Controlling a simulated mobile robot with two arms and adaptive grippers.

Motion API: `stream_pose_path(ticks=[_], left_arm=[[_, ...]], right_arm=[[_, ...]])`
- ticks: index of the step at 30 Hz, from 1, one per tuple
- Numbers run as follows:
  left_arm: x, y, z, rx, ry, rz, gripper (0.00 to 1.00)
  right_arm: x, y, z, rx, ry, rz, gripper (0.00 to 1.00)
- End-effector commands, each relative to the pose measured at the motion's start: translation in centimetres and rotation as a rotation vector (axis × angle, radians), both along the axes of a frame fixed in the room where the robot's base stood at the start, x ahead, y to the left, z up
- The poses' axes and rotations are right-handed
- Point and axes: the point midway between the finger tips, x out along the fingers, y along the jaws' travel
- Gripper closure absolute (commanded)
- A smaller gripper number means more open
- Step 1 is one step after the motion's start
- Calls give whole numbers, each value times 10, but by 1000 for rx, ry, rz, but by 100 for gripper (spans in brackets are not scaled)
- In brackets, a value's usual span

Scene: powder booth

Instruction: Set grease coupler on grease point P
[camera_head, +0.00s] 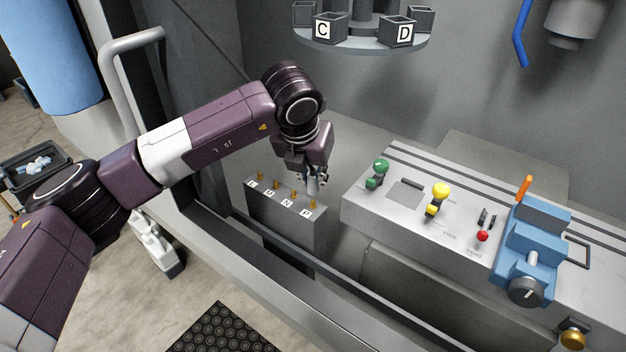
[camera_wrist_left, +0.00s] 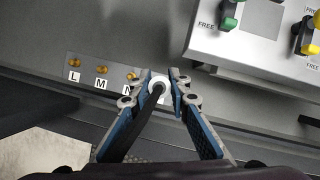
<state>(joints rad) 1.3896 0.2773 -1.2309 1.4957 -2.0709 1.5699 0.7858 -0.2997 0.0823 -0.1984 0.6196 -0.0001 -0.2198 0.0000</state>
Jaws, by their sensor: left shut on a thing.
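The grease block (camera_head: 288,219) carries a row of brass grease points labelled L, M, N and P. Grease point P (camera_head: 313,204) is the right-hand one in the head view, with its label on the block's front edge. My left gripper (camera_head: 315,180) is just above the P end, pointing down. In the left wrist view its fingers (camera_wrist_left: 161,84) are shut on the grease coupler (camera_wrist_left: 158,82), a pale ring-ended piece with a dark stem or hose. In that view the coupler and fingers hide point P; L and M show clearly. Whether the coupler touches P, I cannot tell.
A grey panel (camera_head: 410,222) to the right holds green (camera_head: 377,174) and yellow (camera_head: 440,195) handles and a blue vise-like device (camera_head: 532,250). A round carrier (camera_head: 362,43) with boxes C and D hangs above.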

Motion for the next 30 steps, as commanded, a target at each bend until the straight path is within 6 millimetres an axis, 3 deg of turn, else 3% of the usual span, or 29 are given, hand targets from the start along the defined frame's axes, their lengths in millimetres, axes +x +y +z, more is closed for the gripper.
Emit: stream_pose_path(ticks=[11, 30], left_arm=[[0, 0, -2, 0, 1, 0, 100], [-1, 0, -28, 0, 1, 0, 100]], right_arm=[[0, 0, -2, 0, 0, 0, 60], [0, 5, -27, 6, 0, 1, 60]])
